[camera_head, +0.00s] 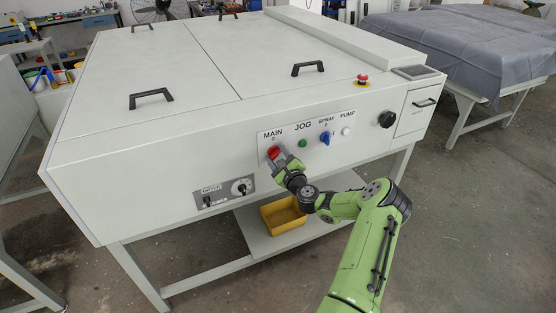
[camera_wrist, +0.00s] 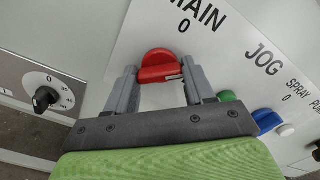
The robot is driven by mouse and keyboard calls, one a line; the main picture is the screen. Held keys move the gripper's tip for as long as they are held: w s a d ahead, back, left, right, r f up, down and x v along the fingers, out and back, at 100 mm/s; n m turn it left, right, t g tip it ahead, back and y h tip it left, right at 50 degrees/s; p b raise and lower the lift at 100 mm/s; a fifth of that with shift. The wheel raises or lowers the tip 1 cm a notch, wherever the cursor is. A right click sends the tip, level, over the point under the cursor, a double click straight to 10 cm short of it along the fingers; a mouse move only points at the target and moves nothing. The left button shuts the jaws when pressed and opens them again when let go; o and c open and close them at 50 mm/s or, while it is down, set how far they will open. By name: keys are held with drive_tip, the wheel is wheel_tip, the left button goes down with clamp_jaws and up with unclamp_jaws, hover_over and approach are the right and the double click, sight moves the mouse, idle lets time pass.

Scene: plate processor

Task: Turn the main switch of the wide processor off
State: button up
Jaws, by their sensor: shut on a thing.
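The wide processor (camera_head: 200,160) is a large pale grey machine with a front control panel. Its main switch is a red rotary knob (camera_head: 273,153) under the label "MAIN 0". In the wrist view the red knob (camera_wrist: 158,58) sits between the two grey fingers, with a "0" above it to the right. A white mark shows on its lower right side. My gripper (camera_head: 279,159) is shut on the knob, and its fingers (camera_wrist: 160,72) bracket it on both sides in the wrist view. The lower part of the knob's base is partly hidden.
To the right are a green jog button (camera_head: 303,143), a blue spray switch (camera_head: 325,139) and a white pump button (camera_head: 346,131). A black dial (camera_head: 241,187) is at lower left. A red emergency stop (camera_head: 363,79) sits on top. A yellow bin (camera_head: 283,216) stands below.

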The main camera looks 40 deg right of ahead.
drive_tip(key=n+b, duration=0.1)
drive_tip(key=n, duration=0.2)
drive_tip(key=n+b, duration=0.2)
drive_tip(key=shift+f+n, duration=0.2)
drive_tip(key=shift+n, duration=0.2)
drive_tip(key=shift+n+b, duration=2)
drive_tip(key=shift+n, duration=0.1)
drive_tip(key=shift+r, duration=0.1)
drive_tip(key=o, duration=1)
drive_tip(key=shift+o, duration=0.2)
drive_tip(key=b+v, duration=0.2)
drive_tip(key=v, duration=1.4)
drive_tip(key=shift+w+a+r, duration=0.1)
drive_tip(key=shift+w, duration=0.1)
